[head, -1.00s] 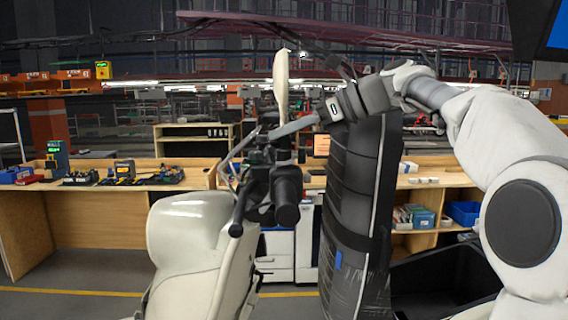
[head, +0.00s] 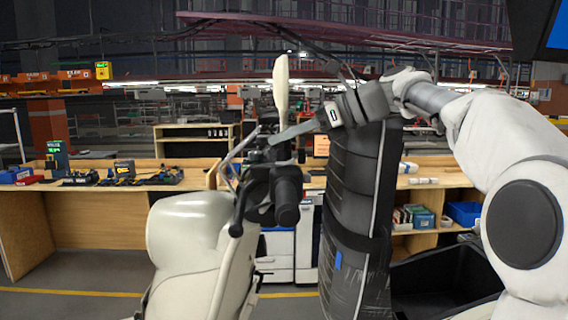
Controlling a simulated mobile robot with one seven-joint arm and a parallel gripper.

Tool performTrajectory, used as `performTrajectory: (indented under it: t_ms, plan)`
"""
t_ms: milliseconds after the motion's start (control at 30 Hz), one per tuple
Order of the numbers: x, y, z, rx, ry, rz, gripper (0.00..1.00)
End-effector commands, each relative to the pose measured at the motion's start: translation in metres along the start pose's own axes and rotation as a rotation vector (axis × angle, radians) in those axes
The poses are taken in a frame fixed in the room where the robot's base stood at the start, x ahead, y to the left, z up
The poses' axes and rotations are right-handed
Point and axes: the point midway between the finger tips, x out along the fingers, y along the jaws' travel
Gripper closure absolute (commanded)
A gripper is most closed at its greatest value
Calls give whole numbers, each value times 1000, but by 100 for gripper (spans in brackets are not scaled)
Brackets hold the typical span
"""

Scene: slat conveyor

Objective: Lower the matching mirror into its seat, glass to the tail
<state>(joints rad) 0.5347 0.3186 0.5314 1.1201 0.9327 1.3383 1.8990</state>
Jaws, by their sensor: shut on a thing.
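A cream mirror (head: 281,84) stands upright, seen nearly edge-on, above the handlebar of a cream scooter (head: 190,240). I cannot make out its glass face. My gripper (head: 284,134) comes in from the right and is shut on the mirror low down, at its stem. The lower end of the stem is hard to make out against the dark handlebar controls (head: 262,165). The black hand grip (head: 287,208) points towards me just below. The mirror's seat is not clearly visible, and I cannot tell whether the stem touches it.
A tall black ribbed seat-like pad (head: 350,190) stands close right of the handlebar, under my wrist. A black bin (head: 440,280) is at lower right. Wooden benches (head: 110,205) with tools stand behind. Open air surrounds the mirror's top.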

Motion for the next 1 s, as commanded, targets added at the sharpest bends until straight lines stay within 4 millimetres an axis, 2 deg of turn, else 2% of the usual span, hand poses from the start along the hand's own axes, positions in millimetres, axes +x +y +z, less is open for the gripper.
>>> performTrajectory:
  t_ms: [400, 433, 600, 633, 1000]
  plan:
    - [3, 0, -7, 2, 4, 1, 100]
    - [3, 0, -8, 3, 5, 2, 71]
    - [3, 0, -7, 3, 4, 1, 41]
    - [3, 0, -7, 2, 3, 0, 38]
    - [-4, -1, -6, 1, 1, -4, 38]
